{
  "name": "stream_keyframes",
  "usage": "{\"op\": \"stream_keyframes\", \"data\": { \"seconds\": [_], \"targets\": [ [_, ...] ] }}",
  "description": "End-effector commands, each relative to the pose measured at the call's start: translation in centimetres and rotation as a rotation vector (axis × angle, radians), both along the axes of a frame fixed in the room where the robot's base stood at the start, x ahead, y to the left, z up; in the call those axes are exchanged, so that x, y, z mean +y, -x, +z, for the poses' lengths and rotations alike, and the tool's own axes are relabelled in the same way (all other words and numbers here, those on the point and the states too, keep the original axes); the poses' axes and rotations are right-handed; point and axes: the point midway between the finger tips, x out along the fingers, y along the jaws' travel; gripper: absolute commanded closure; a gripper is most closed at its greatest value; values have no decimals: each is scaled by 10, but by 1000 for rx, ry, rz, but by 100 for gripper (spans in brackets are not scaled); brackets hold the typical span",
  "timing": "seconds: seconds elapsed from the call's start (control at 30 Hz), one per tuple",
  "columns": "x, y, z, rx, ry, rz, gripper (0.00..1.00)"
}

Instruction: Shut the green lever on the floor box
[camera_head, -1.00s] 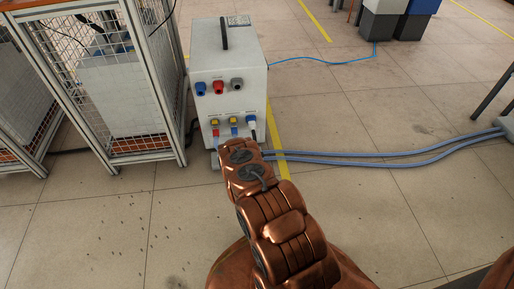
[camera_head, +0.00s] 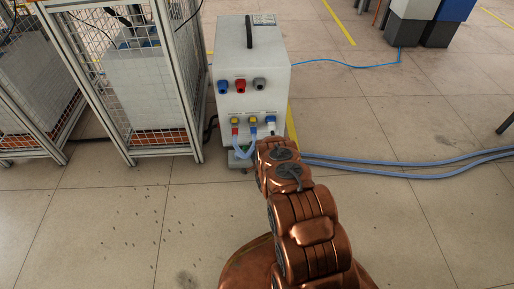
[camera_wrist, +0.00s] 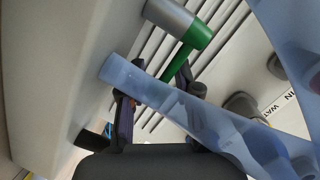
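The green lever (camera_wrist: 185,62) shows at the top middle of the wrist view, on the end of a grey cylindrical fitting (camera_wrist: 169,17). My gripper (camera_wrist: 153,80) is open, with one dark finger on either side and the lever's lower end close to the right fingertip. I cannot tell whether they touch. A translucent blue hose (camera_wrist: 210,115) crosses between the camera and part of the fingers. The white floor box (camera_head: 249,95) stands upright in the head view. My arm hides the gripper there, and the lever is not visible.
A wire-mesh cage (camera_head: 130,75) stands left of the box. Blue hoses (camera_head: 400,170) run along the floor to the right. Plugs and a short looped hose (camera_head: 244,152) are at the box's front. Open floor lies at front left.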

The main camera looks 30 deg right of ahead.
Motion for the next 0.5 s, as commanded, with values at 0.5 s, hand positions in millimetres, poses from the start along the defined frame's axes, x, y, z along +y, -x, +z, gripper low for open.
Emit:
{"op": "stream_keyframes", "data": {
  "seconds": [0.5],
  "targets": [
    [-4,10,2,1,0,-9,62]
  ]
}}
